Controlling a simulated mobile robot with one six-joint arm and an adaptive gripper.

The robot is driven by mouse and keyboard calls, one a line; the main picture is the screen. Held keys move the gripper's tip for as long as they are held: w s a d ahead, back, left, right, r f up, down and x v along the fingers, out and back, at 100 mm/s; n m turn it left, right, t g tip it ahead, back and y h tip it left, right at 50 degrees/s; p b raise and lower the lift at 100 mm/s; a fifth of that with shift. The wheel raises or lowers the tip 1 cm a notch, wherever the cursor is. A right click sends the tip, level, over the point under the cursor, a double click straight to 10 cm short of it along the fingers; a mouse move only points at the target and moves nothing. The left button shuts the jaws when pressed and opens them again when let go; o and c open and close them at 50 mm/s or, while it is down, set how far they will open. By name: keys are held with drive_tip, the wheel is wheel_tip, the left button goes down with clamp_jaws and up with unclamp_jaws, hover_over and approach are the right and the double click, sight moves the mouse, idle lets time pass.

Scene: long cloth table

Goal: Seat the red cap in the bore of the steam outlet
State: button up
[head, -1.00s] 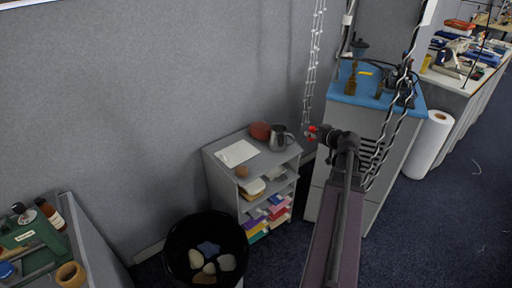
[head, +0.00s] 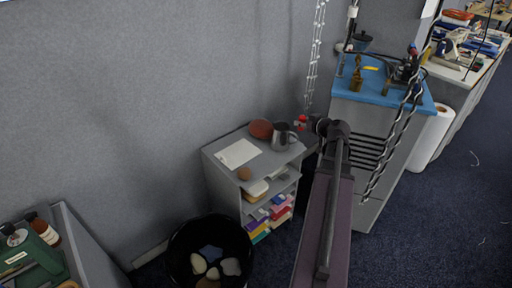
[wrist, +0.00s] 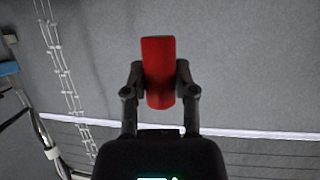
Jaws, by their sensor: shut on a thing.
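The red cap (wrist: 158,52) is held between the two fingers of my gripper (wrist: 160,78) in the wrist view. It looks like a plain red cylinder, its long side running up the picture, with a grey wall behind it. In the head view the red cap (head: 300,121) shows as a small red spot at the end of my gripper (head: 309,123), in the air near the pitcher and left of the blue-topped cabinet. I cannot make out the steam outlet or its bore for certain in either view.
The blue-topped cabinet (head: 384,97) carries brass and dark fittings, with twisted cables hanging down its front. A grey shelf unit (head: 222,168) bears a metal pitcher (head: 283,137). A black bin (head: 180,245) stands on the floor. White bead strings hang by the wall.

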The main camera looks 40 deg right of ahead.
drive_tip(key=shift+w, duration=0.25)
drive_tip(key=shift+s+d, duration=0.1)
drive_tip(key=shift+f+b, duration=0.5)
drive_tip(key=w+a+f+b, duration=0.2)
drive_tip(key=a+f+b, duration=0.2)
drive_tip(key=f+b, duration=0.6)
drive_tip(key=w+a+f+b, duration=0.1)
drive_tip(key=a+f+b, duration=0.3)
drive_tip(key=f+b, duration=0.7)
drive_tip(key=shift+w, duration=0.35)
drive_tip(key=b, duration=0.2)
hover_over(271, 155)
drive_tip(key=shift+f, duration=0.8)
drive_tip(key=shift+f, duration=0.1)
